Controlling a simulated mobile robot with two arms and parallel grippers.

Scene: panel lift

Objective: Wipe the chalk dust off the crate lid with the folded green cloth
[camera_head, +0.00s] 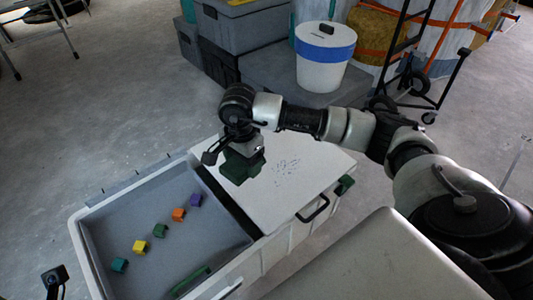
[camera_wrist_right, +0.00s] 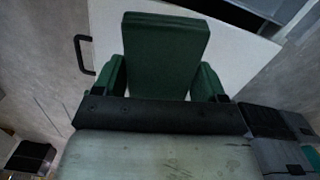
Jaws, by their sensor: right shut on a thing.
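The crate lid (camera_head: 318,160) is a white panel covering the right part of a large grey crate. A patch of dark specks and strokes (camera_head: 286,167), seemingly the chalk dust, lies near its middle. My right gripper (camera_head: 243,156) is shut on the folded green cloth (camera_head: 240,169), over the lid's left part, left of the marks. In the right wrist view, the cloth (camera_wrist_right: 165,50) is a thick dark green block between the fingers, with the white lid (camera_wrist_right: 105,25) behind it. I cannot tell whether the cloth touches the lid. My left gripper's fingers are not visible.
The crate's open left part (camera_head: 150,205) holds several coloured cubes and a green bar (camera_head: 190,281). A black handle (camera_head: 313,208) stands out at the lid's front edge. Behind are a white bucket (camera_head: 325,62) with a blue band, grey boxes (camera_head: 240,25) and a hand truck (camera_head: 420,85).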

